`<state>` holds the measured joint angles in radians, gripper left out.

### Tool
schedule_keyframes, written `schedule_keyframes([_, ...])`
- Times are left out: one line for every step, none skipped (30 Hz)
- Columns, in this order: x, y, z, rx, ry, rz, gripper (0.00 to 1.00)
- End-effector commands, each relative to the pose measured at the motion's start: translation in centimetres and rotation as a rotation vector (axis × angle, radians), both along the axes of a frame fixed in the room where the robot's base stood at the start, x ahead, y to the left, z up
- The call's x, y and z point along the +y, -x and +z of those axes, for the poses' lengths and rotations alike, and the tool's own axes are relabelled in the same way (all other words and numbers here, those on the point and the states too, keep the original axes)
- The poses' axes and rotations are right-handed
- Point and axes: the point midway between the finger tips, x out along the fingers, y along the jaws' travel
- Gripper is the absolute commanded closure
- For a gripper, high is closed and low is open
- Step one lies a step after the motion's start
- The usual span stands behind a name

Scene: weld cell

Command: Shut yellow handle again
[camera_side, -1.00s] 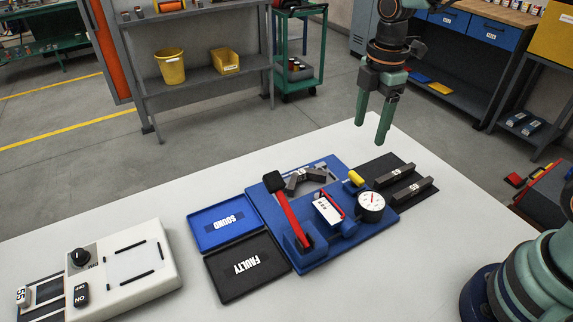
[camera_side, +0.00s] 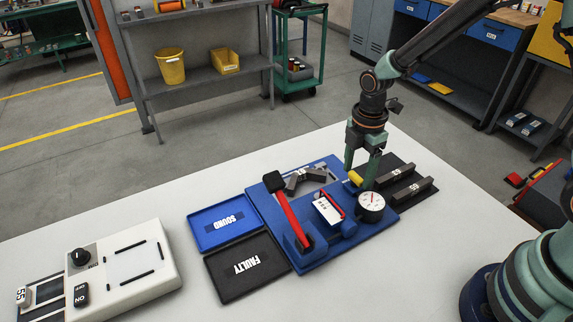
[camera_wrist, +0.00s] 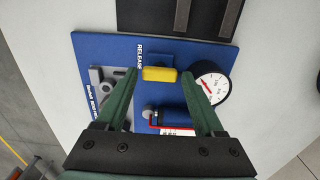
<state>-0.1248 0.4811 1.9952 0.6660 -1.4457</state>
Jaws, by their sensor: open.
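The yellow handle (camera_side: 355,178) is a short cylinder at the back right of the blue fixture plate (camera_side: 385,219). In the wrist view the yellow handle (camera_wrist: 159,74) lies crosswise beside the word RELEASE, between my fingertips and a little beyond them. My gripper (camera_side: 361,178) is over the plate with its fingers pointing down around the handle. In the wrist view my gripper (camera_wrist: 158,84) is open, one finger on each side of the handle, with gaps. Whether a finger touches it cannot be told. The lower part of the handle's mount is hidden.
A round white gauge (camera_side: 371,202) stands close to my right finger. A red lever (camera_side: 288,215) with a black knob is left on the plate. Dark bars (camera_side: 393,174) lie on a black mat behind right. SOUND (camera_side: 223,222) and FAULTY (camera_side: 246,267) trays lie left.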

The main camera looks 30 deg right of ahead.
Motion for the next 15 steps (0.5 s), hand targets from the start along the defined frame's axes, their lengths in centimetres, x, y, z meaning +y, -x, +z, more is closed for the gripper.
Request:
schedule_keyframes([0.0, 0.01, -0.22, 0.0, 0.0, 0.0, 0.3])
schedule_keyframes([0.0, 0.0, -0.3, -0.001, 0.0, 0.0, 0.3])
schedule_keyframes([0.0, -0.01, -0.36, -0.001, 0.0, 0.0, 0.3])
schedule_keyframes([0.0, -0.01, -0.39, -0.001, 0.0, 0.0, 0.3])
schedule_keyframes([0.0, -0.01, -0.4, -0.001, 0.0, 0.0, 0.3])
schedule_keyframes([0.0, -0.02, -0.39, -0.001, 0.0, 0.0, 0.3])
schedule_keyframes([0.0, -0.02, -0.39, -0.001, 0.0, 0.0, 0.3])
schedule_keyframes([0.0, -0.02, -0.38, -0.001, 0.0, 0.0, 0.3])
schedule_keyframes([0.0, -0.02, -0.38, -0.001, 0.0, 0.0, 0.3])
schedule_keyframes([0.0, -0.02, -0.37, -0.001, 0.0, 0.0, 0.3])
schedule_keyframes([0.0, -0.02, -0.37, -0.001, 0.0, 0.0, 0.42])
schedule_keyframes([0.0, -0.02, -0.36, -0.001, 0.0, 0.0, 0.57])
schedule_keyframes([0.0, -0.01, -0.36, -0.001, 0.0, 0.0, 0.68])
schedule_keyframes([0.0, -0.01, -0.36, -0.001, 0.0, 0.0, 0.8])
schedule_keyframes([0.0, -0.01, -0.35, -0.001, 0.0, 0.0, 0.95])
